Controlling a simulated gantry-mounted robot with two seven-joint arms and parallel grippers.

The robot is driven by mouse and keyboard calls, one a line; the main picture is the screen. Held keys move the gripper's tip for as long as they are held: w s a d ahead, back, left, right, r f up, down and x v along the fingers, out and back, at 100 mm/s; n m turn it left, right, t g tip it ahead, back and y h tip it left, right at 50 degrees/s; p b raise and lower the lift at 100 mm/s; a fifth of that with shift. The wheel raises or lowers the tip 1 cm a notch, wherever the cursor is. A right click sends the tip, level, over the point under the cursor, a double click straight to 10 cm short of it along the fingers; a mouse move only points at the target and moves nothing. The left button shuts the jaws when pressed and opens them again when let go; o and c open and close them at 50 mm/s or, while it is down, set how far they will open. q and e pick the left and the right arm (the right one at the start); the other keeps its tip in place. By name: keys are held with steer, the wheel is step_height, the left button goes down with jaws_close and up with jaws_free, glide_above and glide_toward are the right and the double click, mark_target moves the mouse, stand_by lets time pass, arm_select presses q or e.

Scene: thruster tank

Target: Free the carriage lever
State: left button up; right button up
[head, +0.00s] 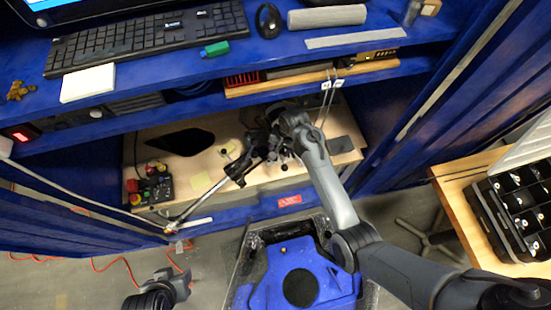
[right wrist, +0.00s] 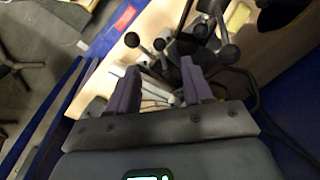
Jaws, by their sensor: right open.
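The dark carriage mechanism (head: 258,146) stands on the wooden bench shelf, partly hidden by my right gripper. I cannot tell which one is the carriage lever. My right gripper (head: 279,147) is at the mechanism; its two purple-grey fingers (right wrist: 160,66) are apart, with the levers beyond their tips and nothing clearly held. My left gripper (head: 172,287) is low at the left, away from the bench; its jaws are unclear.
A silver rod (head: 203,200) slants from the mechanism to the shelf's front edge. A control box with red buttons (head: 150,187) stands at its left. A blue shelf with a keyboard (head: 150,37) overhangs the bench. A wooden table with a compartment tray (head: 515,205) is at the right.

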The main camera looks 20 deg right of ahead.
steer(key=f, duration=0.3)
steer(key=w+f+b, duration=0.1)
steer(key=f, duration=0.2)
steer(key=a+f, duration=0.1)
steer(key=f, duration=0.2)
steer(key=shift+w+a+f, duration=0.1)
steer(key=shift+w, duration=0.05)
steer(key=shift+c, duration=0.4)
jaws_close()
